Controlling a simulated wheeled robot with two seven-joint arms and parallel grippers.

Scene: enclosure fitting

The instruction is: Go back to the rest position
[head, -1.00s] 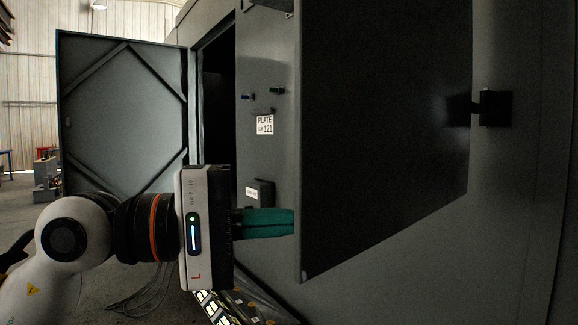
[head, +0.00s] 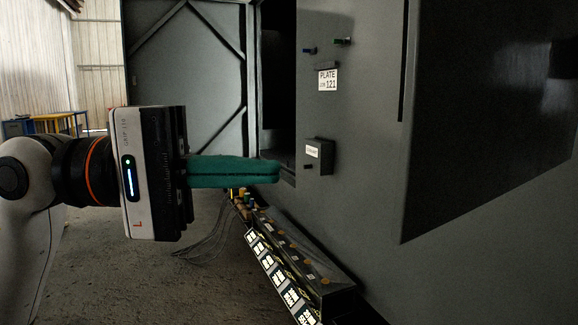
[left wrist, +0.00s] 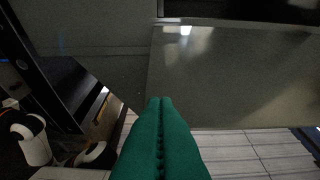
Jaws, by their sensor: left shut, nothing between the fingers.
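My left gripper (head: 278,171) comes in from the left in the head view. Its two green fingers are pressed together and hold nothing. The fingers point right, in front of the enclosure, left of a small labelled box (head: 319,156) on its panel. In the left wrist view the shut green fingers (left wrist: 160,102) reach up from the bottom edge. My right gripper is in neither view.
An enclosure panel with a "PLATE 121" label (head: 328,80) stands to the right. An open dark door (head: 480,120) juts out at far right. Another open door (head: 185,75) stands behind. A bin rail with labels (head: 305,262) runs below. Open floor (head: 160,285) lies at lower left.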

